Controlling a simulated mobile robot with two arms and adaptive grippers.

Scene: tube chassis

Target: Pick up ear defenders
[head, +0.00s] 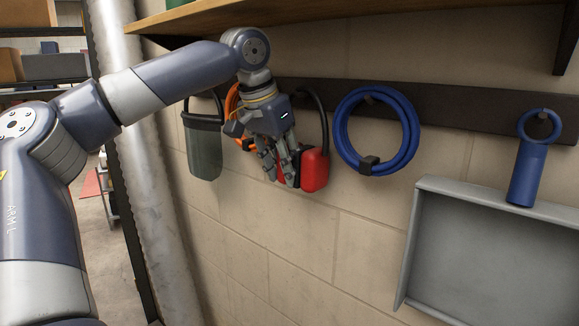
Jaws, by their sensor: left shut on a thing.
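The ear defenders (315,170) are red and black, with a dark headband arching up toward the rail. They hang against the wall in the head view, and my left gripper partly covers them. My left gripper (283,178) points down and is shut on the ear defenders at the cup on the left side. Most of that cup is hidden behind the fingers. My right gripper is not in view.
A dark rail (450,116) runs along the block wall. A coiled blue hose (345,138), a grey container (204,150), an orange coil (231,100) and a blue cylinder (526,172) hang there. A wooden shelf (235,14) is above; a grey tray (490,250) is lower right.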

